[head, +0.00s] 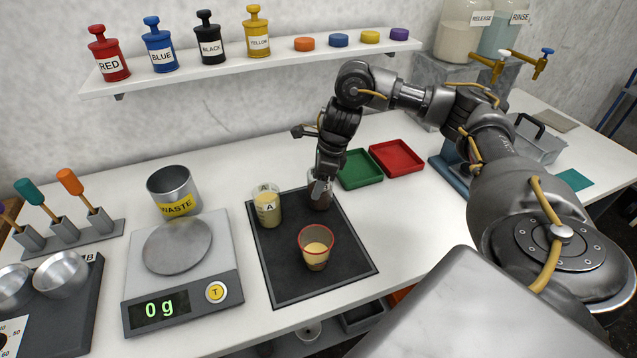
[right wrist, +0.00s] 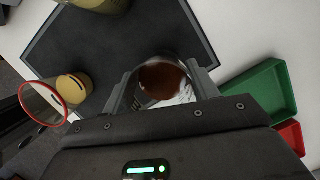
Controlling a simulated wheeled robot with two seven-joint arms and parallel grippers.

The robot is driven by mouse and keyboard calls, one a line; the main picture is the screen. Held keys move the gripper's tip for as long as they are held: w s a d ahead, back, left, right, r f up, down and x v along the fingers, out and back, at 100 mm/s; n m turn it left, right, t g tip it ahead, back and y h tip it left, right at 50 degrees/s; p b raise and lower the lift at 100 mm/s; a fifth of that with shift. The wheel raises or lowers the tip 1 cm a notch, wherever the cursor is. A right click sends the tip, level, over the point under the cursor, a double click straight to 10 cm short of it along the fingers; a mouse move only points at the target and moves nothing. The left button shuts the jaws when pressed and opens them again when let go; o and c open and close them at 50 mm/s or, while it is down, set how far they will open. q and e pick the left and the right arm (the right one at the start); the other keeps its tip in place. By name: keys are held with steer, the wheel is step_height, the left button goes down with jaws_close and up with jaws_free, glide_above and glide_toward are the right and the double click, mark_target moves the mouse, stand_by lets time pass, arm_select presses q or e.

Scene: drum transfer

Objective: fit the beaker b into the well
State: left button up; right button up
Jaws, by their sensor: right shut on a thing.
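My right gripper (head: 319,186) is at the back of the dark mat (head: 290,285), shut on a small glass beaker with dark brown-red contents (head: 321,201), which I take to be beaker b. Its label does not show. In the right wrist view the beaker (right wrist: 163,82) sits between the two fingers, seen from above. In the head view it appears upright over the mat's back right part; whether it touches the mat I cannot tell. I cannot pick out the well for sure. My left gripper is out of view.
On the mat stand beaker A (head: 267,208) with pale yellow contents and a red-rimmed cup (head: 316,249). A scale (head: 178,247) reading 0 g and a waste can (head: 174,190) stand left. Green (head: 360,170) and red (head: 397,158) trays lie right of the gripper.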

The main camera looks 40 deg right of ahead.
steer(key=shift+r, duration=0.55)
steer(key=s+d+r+p, duration=0.2)
steer(key=s+r+p, duration=0.1)
steer(key=s+r, duration=0.7)
steer(key=shift+s+d+r, duration=0.2)
steer(key=shift+s+d, duration=0.2)
steer(key=shift+s, duration=1.4)
steer(key=shift+s, duration=0.15)
